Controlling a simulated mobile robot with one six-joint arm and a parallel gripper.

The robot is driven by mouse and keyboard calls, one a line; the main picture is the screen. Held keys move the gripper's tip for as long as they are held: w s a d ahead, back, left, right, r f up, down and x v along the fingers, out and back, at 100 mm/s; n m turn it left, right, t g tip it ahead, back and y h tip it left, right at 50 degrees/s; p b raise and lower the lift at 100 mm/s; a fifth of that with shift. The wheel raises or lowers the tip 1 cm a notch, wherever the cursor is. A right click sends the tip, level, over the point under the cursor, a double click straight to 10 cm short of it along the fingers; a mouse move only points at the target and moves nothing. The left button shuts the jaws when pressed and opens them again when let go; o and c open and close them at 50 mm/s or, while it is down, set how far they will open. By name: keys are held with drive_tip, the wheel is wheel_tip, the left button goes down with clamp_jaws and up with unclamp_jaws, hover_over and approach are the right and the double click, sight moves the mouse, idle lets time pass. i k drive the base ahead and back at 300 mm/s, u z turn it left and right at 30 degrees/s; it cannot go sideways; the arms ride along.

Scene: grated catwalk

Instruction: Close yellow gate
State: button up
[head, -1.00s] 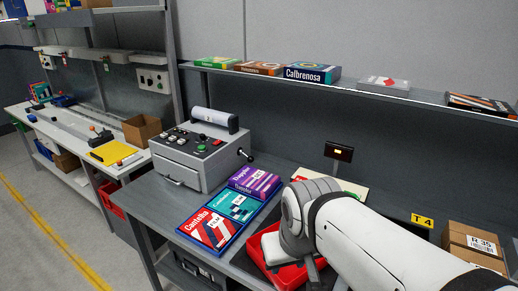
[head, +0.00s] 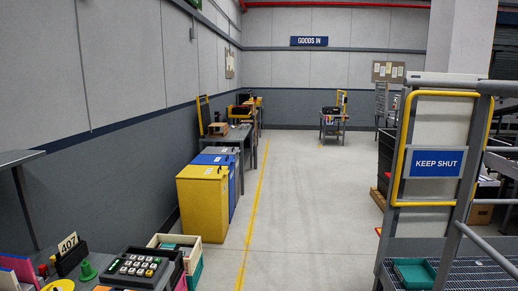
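The yellow gate (head: 401,150) is at the right of the head view. It is a yellow tube frame with rounded corners and a blue "KEEP SHUT" sign (head: 436,163) across its middle. Grey posts and rails (head: 471,160) stand beside it, and pale panels show behind it. I cannot tell from this angle whether the gate stands open or shut. My gripper is not in view.
Grated flooring (head: 480,273) with a green tray (head: 414,272) lies below the gate. Yellow and blue bins (head: 203,203) line the left wall. A keypad device (head: 136,268) and crates stand at the front left. The pale floor (head: 310,210) in the middle is clear.

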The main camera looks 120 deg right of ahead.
sight(420, 163)
drive_tip(key=z, duration=2.4)
drive_tip(key=k, duration=0.1)
drive_tip(key=z, duration=3)
drive_tip(key=i, duration=0.35)
drive_tip(key=z, duration=0.4)
drive_tip(key=k, duration=0.35)
drive_tip(key=u, duration=0.6)
